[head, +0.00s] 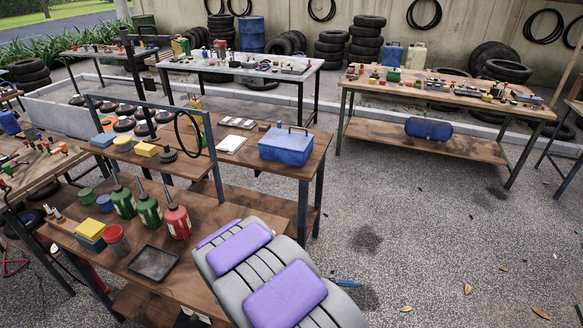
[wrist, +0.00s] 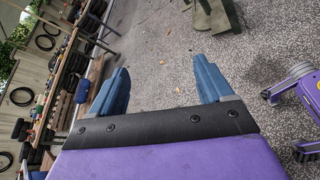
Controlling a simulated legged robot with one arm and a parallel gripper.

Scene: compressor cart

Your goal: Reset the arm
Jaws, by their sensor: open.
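My gripper (wrist: 163,82) is open in the wrist view. Its two blue fingers stand wide apart with nothing between them, over bare speckled ground. In the head view my purple and grey arm reaches in from the bottom middle, beside the near workbench (head: 200,285). A small blue tip of my gripper (head: 348,283) shows past the arm; the rest of the gripper is hidden there.
The near bench holds red and green bottles (head: 150,212) and a black tray (head: 154,263). A blue toolbox (head: 284,145) sits on the bench behind. A blue tank (head: 428,129) lies on the right table's lower shelf. Open ground (head: 440,235) lies to the right.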

